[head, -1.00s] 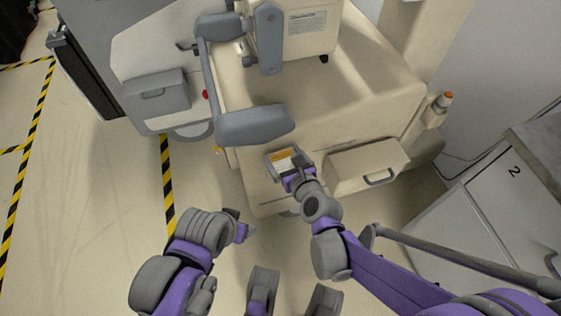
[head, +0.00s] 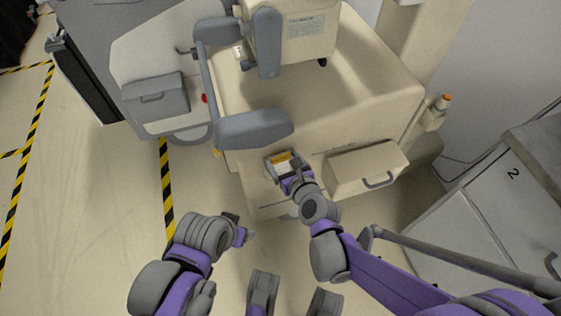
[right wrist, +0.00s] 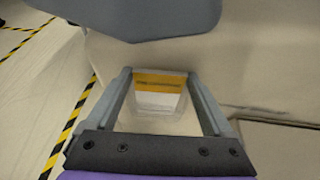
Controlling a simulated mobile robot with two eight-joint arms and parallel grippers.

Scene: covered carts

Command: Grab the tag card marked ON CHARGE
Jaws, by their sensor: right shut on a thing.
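The tag card (head: 281,157), white with an orange band along its top, is at the front face of the beige cart, below the grey padded handle. My right gripper (head: 283,164) is shut on the card. In the right wrist view the card (right wrist: 158,95) shows between the two grey fingers (right wrist: 160,100). The print on its orange band is too blurred to read. My left gripper (head: 241,228) is low over the floor, apart from the cart; its finger opening is unclear.
The beige cart (head: 385,115) has a grey padded handle (head: 254,129) above the card and a drawer box (head: 365,165) with a handle to the right. A grey cabinet marked 2 (head: 490,205) stands at the right. Clear floor with striped tape lies left.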

